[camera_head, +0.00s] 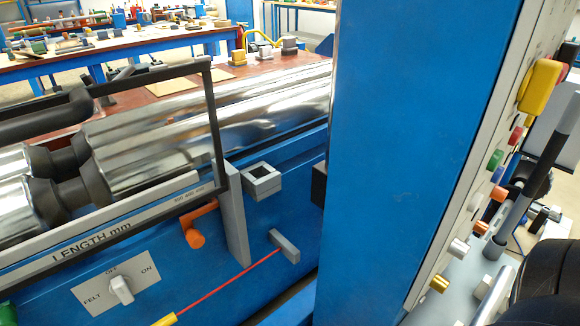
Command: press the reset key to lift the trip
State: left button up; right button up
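A control panel (519,65) on the right side of the blue cabinet (410,140) is seen almost edge-on. A large yellow block (540,86) with red behind it stands out near its top. Below are small coloured buttons: a red one (515,135), a green one (495,160) and an orange-red one (498,194). Lower down are a silver knob (458,247) and a brass-coloured one (438,284). I cannot tell which is the reset key, and no label or trip indicator is readable. Neither of my grippers can be made out.
A machine with shiny rollers (170,140) and a black guard frame (213,130) fills the left. Its blue front carries an orange handle (195,237), a FELT switch (121,290) and a red cord (225,284). A black-gripped lever (545,150) rises at the right.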

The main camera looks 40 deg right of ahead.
aim_at(499, 175)
jog(key=z, duration=2.35)
jog(key=i, duration=0.2)
